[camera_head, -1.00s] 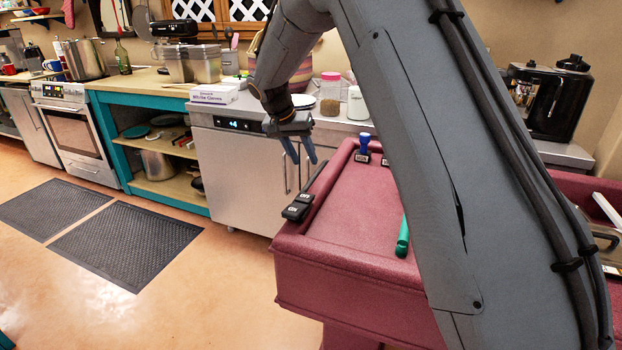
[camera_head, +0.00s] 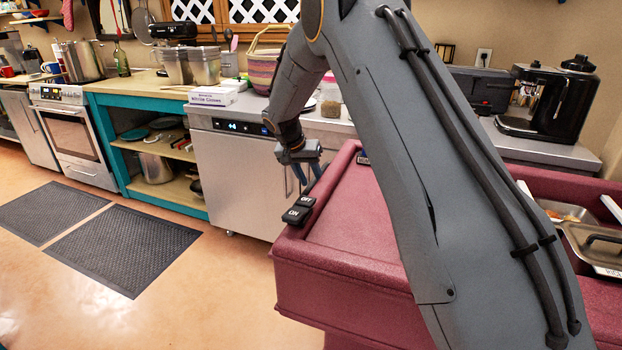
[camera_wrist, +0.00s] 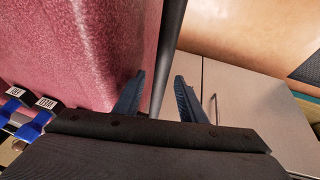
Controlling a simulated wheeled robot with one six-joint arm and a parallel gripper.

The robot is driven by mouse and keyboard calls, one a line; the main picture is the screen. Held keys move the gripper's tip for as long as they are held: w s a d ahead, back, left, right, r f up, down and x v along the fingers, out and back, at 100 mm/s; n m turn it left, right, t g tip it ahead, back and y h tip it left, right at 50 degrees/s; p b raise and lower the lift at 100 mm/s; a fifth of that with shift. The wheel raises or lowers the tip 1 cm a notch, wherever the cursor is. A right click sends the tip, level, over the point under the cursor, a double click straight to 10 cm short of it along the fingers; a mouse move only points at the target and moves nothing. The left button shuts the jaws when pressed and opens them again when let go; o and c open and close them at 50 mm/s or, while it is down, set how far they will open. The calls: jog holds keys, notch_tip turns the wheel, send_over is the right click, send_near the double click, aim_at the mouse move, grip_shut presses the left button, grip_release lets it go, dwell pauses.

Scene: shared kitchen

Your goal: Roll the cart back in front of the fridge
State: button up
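The maroon cart (camera_head: 340,245) stands in front of the counter at the right, its top partly hidden by my arm. A dark bar handle (camera_wrist: 172,45) runs along its edge. The fridge (camera_head: 240,175), a steel under-counter unit with a small lit display, stands behind and left of the cart. My gripper (camera_head: 304,176) is at the cart's left edge, in front of the fridge. In the wrist view my gripper (camera_wrist: 160,78) is open, with the bar between its two blue fingers. A gap shows beside the right finger; contact at the left finger is unclear.
Dark floor mats (camera_head: 125,245) lie at the left on open floor. Blue-handled stamps (camera_wrist: 35,125) show in the wrist view.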

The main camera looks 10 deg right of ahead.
grip_shut()
dwell(1.4)
